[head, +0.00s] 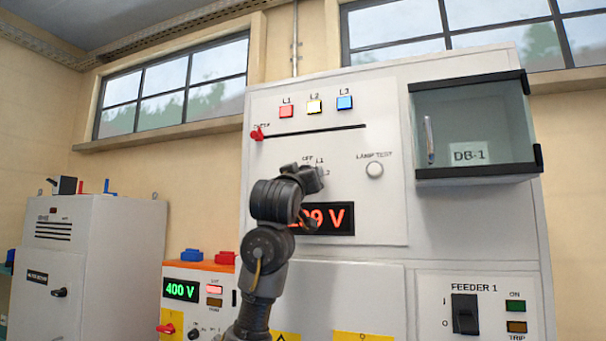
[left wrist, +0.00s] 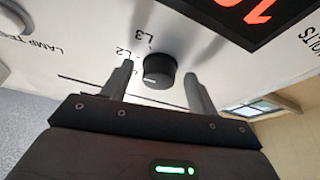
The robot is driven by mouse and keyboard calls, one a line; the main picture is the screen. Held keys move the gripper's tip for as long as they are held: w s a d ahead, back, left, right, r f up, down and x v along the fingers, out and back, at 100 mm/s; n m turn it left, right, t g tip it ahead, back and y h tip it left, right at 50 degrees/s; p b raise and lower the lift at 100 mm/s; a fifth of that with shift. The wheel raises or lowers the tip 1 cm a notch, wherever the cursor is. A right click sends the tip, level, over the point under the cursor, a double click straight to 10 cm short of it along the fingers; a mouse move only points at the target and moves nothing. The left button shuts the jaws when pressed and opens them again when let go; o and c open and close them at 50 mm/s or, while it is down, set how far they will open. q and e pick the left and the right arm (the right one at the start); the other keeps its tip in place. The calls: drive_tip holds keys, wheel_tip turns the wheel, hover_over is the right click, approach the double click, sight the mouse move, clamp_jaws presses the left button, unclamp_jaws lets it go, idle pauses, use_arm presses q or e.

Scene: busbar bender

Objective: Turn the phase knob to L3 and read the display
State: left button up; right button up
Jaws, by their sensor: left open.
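The black round phase knob (left wrist: 160,70) shows in the left wrist view, on the white panel between the two fingertips of my left gripper (left wrist: 159,73). The fingers are spread, with a gap visible on either side of the knob. The labels L2 and L3 are printed beside it; I cannot tell which its pale mark points at. In the head view my left gripper (head: 310,180) is at the panel and hides the knob. The display (head: 330,218) shows red digits ending in 9 V, its left part covered by my arm. My right gripper is not in view.
A lamp test button (head: 374,170) is right of the knob area. A clear DB-1 box (head: 470,125) juts out at upper right. A 400 V unit (head: 195,295) stands lower left.

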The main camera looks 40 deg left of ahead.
use_arm(q)
drive_tip(key=shift+c, duration=0.5)
drive_tip(key=c, duration=0.9)
drive_tip(key=shift+m+h, duration=0.4)
drive_tip(key=shift+m, duration=0.2)
drive_tip(key=shift+s+a+m+t+h+b, duration=0.1)
drive_tip(key=shift+a+m+t+h+b, duration=0.1)
drive_tip(key=shift+m+h+b, duration=1.3)
drive_tip(key=shift+s+a+m+t+h+b, duration=0.15)
drive_tip(key=shift+m+h+b, duration=0.4)
drive_tip(key=shift+m, duration=1.9)
drive_tip(key=shift+w+a+m+t+h+b, duration=0.1)
drive_tip(key=shift+m+t+h+b, duration=0.15)
drive_tip(key=shift+m+h+b, duration=1.25)
drive_tip(key=shift+r+m+y+p, duration=0.1)
drive_tip(key=shift+m+y+p, duration=0.35)
drive_tip(key=shift+m, duration=0.2)
